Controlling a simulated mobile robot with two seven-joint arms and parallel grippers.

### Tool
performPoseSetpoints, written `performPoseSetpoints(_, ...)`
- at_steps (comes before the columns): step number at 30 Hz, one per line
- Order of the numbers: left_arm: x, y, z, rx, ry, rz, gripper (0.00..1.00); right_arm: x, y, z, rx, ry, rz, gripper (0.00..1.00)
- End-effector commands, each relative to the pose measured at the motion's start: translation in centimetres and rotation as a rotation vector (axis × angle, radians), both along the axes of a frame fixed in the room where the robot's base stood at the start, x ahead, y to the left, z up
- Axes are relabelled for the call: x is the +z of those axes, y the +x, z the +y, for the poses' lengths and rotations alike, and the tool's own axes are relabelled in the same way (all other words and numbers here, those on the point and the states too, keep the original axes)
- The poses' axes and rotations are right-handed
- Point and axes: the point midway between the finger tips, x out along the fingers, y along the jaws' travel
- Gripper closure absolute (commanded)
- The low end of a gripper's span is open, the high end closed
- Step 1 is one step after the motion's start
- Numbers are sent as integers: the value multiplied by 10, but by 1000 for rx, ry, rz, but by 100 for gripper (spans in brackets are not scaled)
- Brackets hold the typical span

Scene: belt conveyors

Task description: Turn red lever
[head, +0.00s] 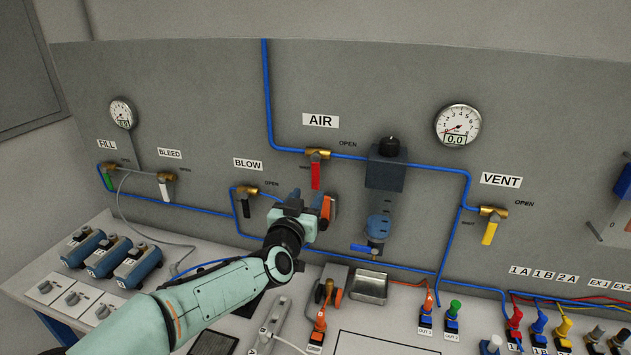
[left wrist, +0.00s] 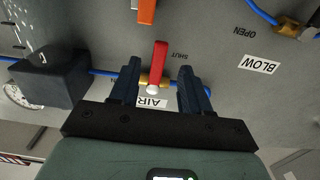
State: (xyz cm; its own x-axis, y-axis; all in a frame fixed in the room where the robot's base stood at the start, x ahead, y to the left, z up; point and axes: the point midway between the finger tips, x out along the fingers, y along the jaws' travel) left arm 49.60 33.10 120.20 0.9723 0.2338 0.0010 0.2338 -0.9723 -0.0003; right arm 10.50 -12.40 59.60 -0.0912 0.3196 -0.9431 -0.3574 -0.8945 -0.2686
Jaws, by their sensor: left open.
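The red lever (head: 316,176) hangs straight down from a brass valve (head: 317,154) under the AIR label on the grey panel. In the left wrist view, the red lever (left wrist: 160,62) shows between the two dark fingers, with SHUT printed beside it. My left gripper (head: 318,198) is just below the lever in the head view, its fingers mostly hidden by its own body. In the left wrist view the gripper (left wrist: 157,78) is open, one finger on each side of the lever with gaps visible. Contact is not seen. My right gripper is not in view.
A dark regulator block (head: 386,173) stands right of the lever. The black BLOW lever (head: 246,208) is to the left, the yellow VENT lever (head: 489,234) to the right. An orange part (left wrist: 146,12) lies beyond the lever's end. Blue tubing (head: 268,95) runs along the panel.

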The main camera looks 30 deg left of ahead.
Motion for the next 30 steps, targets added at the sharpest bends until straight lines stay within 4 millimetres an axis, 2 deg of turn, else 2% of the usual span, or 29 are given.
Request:
performPoseSetpoints(3,1,26,6,0,1,2,53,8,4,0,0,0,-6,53)
performPoseSetpoints(9,2,55,13,1,1,0,53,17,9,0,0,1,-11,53)
performPoseSetpoints(15,1,67,16,0,0,0,53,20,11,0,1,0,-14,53)
performPoseSetpoints(23,0,68,16,0,-1,0,53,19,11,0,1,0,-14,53)
performPoseSetpoints(26,0,68,16,0,0,0,82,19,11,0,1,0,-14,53)
performPoseSetpoints(27,0,68,16,0,0,0,96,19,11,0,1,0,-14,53)
performPoseSetpoints(28,0,68,16,0,0,0,100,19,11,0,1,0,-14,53)
performPoseSetpoints(30,0,68,16,0,0,0,100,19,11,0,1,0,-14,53)
